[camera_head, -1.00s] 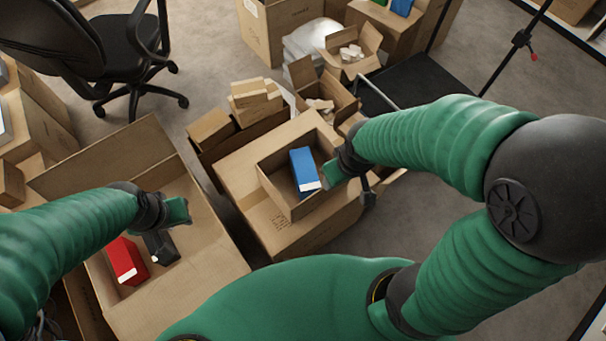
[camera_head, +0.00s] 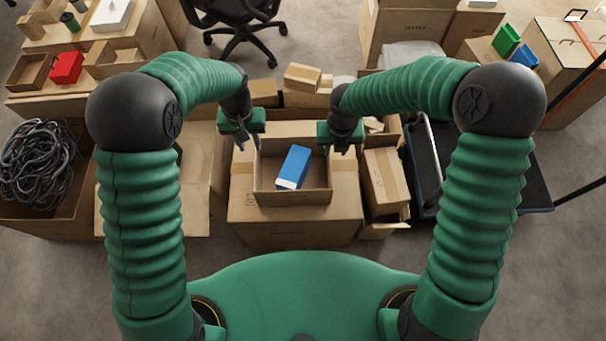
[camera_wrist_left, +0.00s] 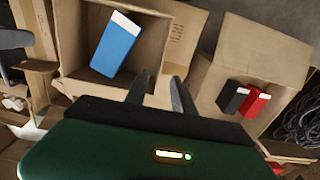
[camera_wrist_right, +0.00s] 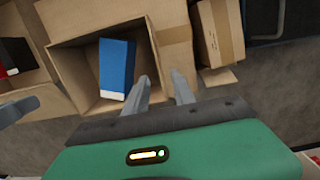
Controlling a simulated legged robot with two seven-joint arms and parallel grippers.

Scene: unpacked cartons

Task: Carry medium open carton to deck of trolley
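The medium open carton (camera_head: 265,194) sits on top of a larger closed carton (camera_head: 300,232), with a blue box (camera_head: 294,167) inside. My left gripper (camera_head: 243,143) is at its left wall and my right gripper (camera_head: 341,148) at its right wall. In the left wrist view the left fingers (camera_wrist_left: 160,92) are apart near the carton wall. In the right wrist view the right fingers (camera_wrist_right: 162,92) are also apart near the rim. I cannot tell whether either touches the wall. The trolley's dark deck (camera_head: 425,160) is at the right, partly hidden by my right arm.
A tall narrow carton (camera_head: 384,180) stands between the large carton and the trolley. An open carton (camera_head: 203,185) lies to the left; its red box (camera_wrist_left: 257,102) and black box (camera_wrist_left: 233,99) show in the left wrist view. A carton of cables (camera_head: 38,160) is farther left.

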